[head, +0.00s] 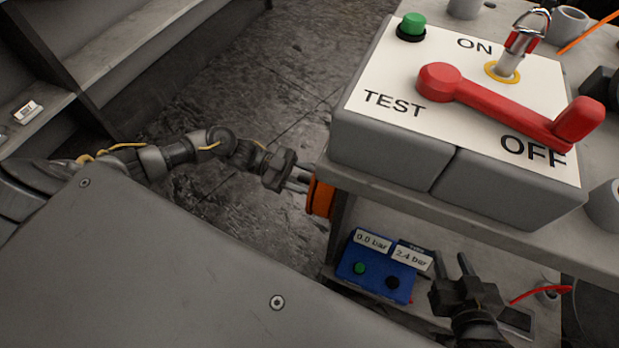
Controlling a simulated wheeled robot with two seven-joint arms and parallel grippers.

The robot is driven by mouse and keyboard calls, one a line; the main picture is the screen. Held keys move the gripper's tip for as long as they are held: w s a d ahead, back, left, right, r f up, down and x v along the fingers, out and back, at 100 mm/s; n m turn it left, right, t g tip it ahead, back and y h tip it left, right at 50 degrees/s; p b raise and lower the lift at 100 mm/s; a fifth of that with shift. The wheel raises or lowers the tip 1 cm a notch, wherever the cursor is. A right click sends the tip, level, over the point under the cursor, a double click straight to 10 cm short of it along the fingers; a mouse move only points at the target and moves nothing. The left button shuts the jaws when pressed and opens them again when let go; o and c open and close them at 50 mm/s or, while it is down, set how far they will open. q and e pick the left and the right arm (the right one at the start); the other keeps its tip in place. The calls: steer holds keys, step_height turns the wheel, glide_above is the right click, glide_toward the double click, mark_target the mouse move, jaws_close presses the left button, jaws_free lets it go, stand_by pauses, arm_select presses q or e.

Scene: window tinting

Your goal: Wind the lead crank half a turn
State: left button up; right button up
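A red crank (505,110) lies across the white top of a grey box (385,150) marked ON, TEST and OFF. Its round hub is near the middle, and its upright knob (580,118) is at the right beside OFF. My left gripper (303,181) is at the bench's left edge, close to an orange round part (319,198). Whether it touches that part, and how wide its fingers are, I cannot tell.
A green button (411,26) and a metal toggle with a padlock (522,42) stand on the box. A blue gauge box (376,266) reading 0.0 bar and 2.4 bar sits on the lower shelf. Grey cups stand at the bench's back. Wet dark floor lies left.

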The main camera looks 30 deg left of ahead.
arm_select(q)
steer(key=shift+d, duration=0.25)
jaws_close()
stand_by(0.3)
